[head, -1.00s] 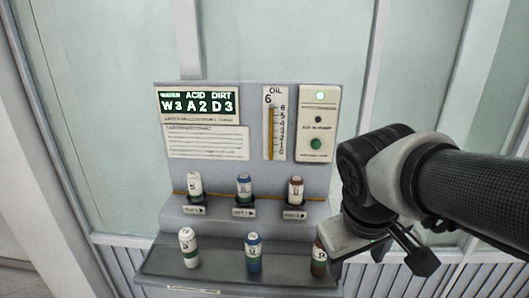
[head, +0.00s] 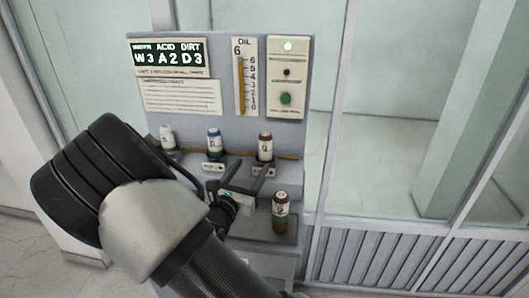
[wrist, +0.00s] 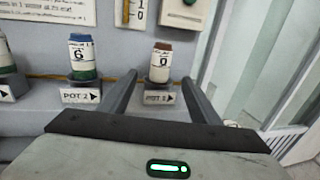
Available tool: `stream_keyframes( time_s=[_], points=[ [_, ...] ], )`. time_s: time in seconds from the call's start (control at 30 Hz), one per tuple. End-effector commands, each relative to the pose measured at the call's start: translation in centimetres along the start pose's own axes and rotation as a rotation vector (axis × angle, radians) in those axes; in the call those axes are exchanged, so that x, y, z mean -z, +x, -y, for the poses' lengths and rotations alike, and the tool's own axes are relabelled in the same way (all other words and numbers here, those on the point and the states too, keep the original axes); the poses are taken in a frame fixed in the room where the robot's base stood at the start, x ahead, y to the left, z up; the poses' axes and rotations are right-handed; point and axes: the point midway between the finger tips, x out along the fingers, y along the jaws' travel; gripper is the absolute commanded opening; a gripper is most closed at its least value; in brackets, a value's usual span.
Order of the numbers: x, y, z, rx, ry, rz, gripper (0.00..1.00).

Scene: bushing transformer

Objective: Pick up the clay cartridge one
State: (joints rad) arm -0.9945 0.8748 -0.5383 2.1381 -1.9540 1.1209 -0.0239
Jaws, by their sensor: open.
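The cartridge labels are too small to read, so I cannot tell which one is clay. On the upper ledge stand a white cartridge (head: 167,137), a blue-topped one (head: 214,142) and a brown-topped one (head: 265,147), all upright. On the lower shelf a brown cartridge (head: 280,211) stands upright; my arm hides the shelf's left part. My gripper (head: 242,174) is open and empty, in front of the panel and left of the lower brown cartridge. In the wrist view the upper brown-topped cartridge (wrist: 159,62) shows beyond and between the open fingers (wrist: 159,78); the upper blue-topped one (wrist: 82,58) is to their left.
The grey panel carries a lit display (head: 169,55), an oil gauge (head: 244,76) and a plate with a green button (head: 285,98). Small pot signs (wrist: 80,96) sit below the upper cartridges. A glazed wall with ribbed lower panels (head: 390,260) is on the right.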

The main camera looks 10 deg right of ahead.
Motion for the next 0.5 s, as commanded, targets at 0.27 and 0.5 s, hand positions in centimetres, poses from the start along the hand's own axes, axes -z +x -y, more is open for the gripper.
stream_keyframes(
  time_s=[0.27, 0.5],
  points=[
    [-0.1, 5.2, 0.1, 0.001, -0.005, 0.004, 0.57],
    [0.0, 10.1, 0.1, 0.001, -0.003, 0.002, 0.57]
  ],
)
